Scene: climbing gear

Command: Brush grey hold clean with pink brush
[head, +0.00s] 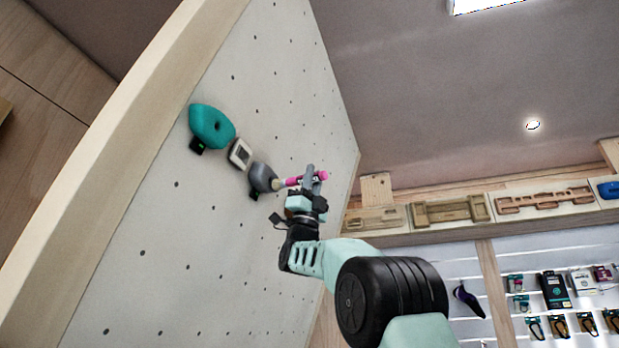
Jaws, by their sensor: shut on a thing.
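The grey hold (262,177) is fixed on the pale climbing wall, the lowest and rightmost in a row of wall pieces. My gripper (308,182) is just right of it, shut on the pink brush (321,175). The brush lies roughly level in the picture, its pale bristle end pointing left at the grey hold. The bristles meet the hold's right edge in the picture; whether they press on it I cannot tell. My fingers hide the middle of the brush handle.
A teal hold (211,125) and a white square piece with a dark centre (240,154) are up and left of the grey hold. The wall (190,255) is bare below them. Wooden hangboards (450,209) and packaged gear (555,290) are at the right.

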